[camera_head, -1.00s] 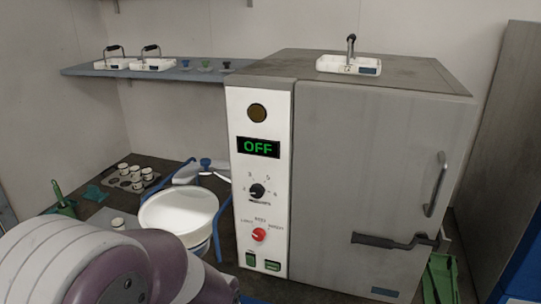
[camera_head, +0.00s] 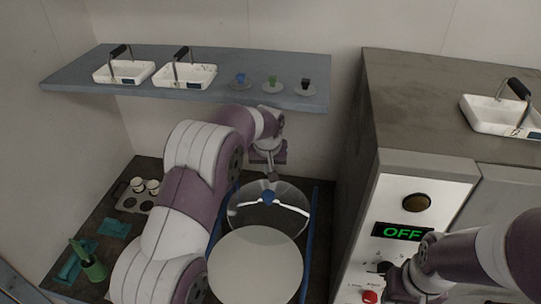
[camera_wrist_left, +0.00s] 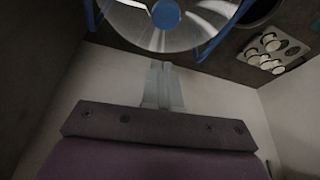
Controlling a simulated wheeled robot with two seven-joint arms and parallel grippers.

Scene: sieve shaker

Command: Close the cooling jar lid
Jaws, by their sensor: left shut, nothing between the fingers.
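The cooling jar has a broad white round top (camera_head: 253,268) in the lower middle of the head view. Its clear glass lid (camera_head: 290,217) is open, tilted up behind the white top, with a blue knob (camera_head: 268,197). Blue bars flank the jar. My left gripper (camera_head: 271,176) is shut and empty, pointing down just behind the lid's upper edge near the knob. In the left wrist view its fingers (camera_wrist_left: 163,68) are together, just short of the lid (camera_wrist_left: 200,25) and knob (camera_wrist_left: 166,13); contact is unclear. My right gripper (camera_head: 405,285) is by the machine's control panel; its fingertips are unclear.
A shelf (camera_head: 215,88) behind holds two white handled trays and small coloured-knob items. A large machine (camera_head: 400,166) reading OFF stands right, with another tray on top. A vial rack (camera_head: 135,200) and green item (camera_head: 92,262) lie left, partly beside my left arm.

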